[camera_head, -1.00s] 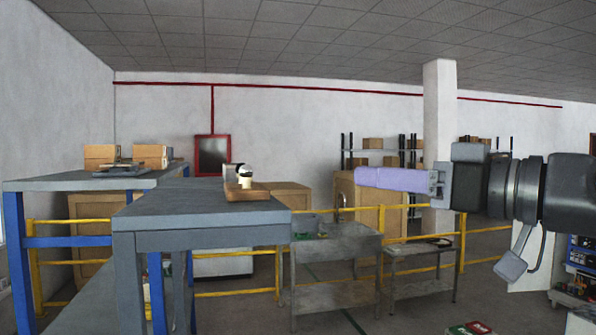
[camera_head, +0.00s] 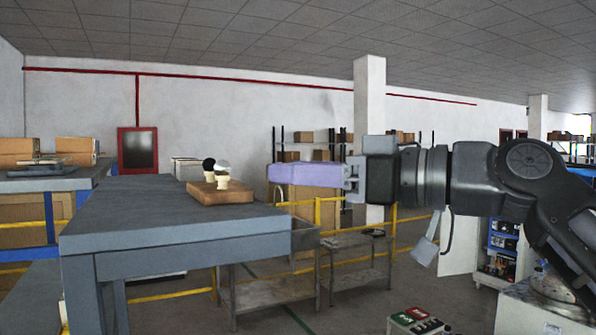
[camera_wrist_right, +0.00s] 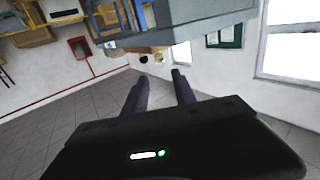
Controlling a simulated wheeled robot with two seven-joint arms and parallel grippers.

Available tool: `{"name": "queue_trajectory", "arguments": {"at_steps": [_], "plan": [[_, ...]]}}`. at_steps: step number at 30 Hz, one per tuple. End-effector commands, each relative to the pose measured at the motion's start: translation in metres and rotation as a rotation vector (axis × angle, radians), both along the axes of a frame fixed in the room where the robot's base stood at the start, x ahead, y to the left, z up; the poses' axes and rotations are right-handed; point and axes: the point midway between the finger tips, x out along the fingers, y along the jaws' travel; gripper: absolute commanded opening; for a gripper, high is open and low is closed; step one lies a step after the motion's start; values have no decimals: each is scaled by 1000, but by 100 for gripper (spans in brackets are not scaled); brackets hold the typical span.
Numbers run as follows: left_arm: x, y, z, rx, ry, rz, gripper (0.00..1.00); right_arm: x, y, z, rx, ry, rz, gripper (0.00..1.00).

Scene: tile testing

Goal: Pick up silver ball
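The silver ball (camera_head: 222,167) sits on a small pale stand on a wooden board (camera_head: 240,196). A black ball (camera_head: 209,164) sits on a similar stand at its left. The board lies on the grey table (camera_head: 150,225). My right gripper (camera_head: 272,173) has purple fingers pointing left, in the picture just right of the silver ball and apart from it. In the right wrist view its fingers (camera_wrist_right: 155,80) are spread with nothing between them. The small ball shapes and the board (camera_wrist_right: 146,49) show beyond the fingertips there, too small to make out well. My left gripper is not in view.
A second table (camera_head: 40,184) with cardboard boxes (camera_head: 75,145) stands at the left. Yellow rails (camera_head: 318,212) and a metal cart (camera_head: 355,242) are behind and right of the grey table. The table's front part is clear.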

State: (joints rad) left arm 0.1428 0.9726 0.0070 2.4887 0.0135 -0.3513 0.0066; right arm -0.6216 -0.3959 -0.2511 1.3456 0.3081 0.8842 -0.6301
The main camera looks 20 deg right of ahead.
Motion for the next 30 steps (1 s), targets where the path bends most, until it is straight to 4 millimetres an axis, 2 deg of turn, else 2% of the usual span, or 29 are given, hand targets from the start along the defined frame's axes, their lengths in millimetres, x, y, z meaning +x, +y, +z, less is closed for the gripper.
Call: {"name": "queue_trajectory", "arguments": {"at_steps": [5,12,18,30], "plan": [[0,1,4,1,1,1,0,14,12,1,-2,2,3,33],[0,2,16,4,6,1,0,48,41,1,-2,4,4,33],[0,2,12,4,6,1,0,71,58,-1,-2,2,1,33],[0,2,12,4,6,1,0,76,62,0,0,0,0,33]]}}
